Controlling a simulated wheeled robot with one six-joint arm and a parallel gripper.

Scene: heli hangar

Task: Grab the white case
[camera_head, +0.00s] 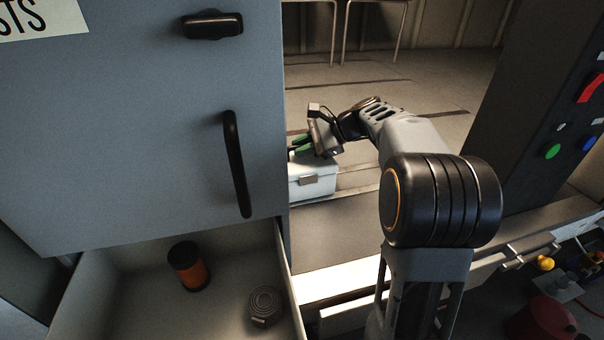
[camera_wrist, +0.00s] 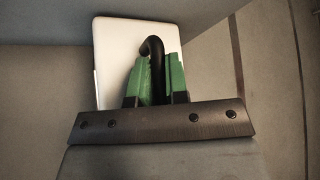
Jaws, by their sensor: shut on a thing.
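The white case (camera_head: 313,180) stands just right of the grey cabinet in the head view, partly hidden by the cabinet's edge. It has a latch on its front. My gripper (camera_head: 302,146) is at the top of the case, with green fingers. In the wrist view the white case (camera_wrist: 112,60) lies beyond the green fingers. My gripper (camera_wrist: 155,80) is shut on the case's black handle (camera_wrist: 153,48), which curves up between the two fingers. Whether the case touches the surface below is hard to tell.
The grey cabinet (camera_head: 130,130) stands close on the left. Its open drawer (camera_head: 120,300) holds an orange and black cylinder (camera_head: 188,266) and a grey coiled item (camera_head: 265,305). A dark panel with coloured buttons (camera_head: 545,110) stands at the right. Open floor (camera_head: 440,80) lies behind.

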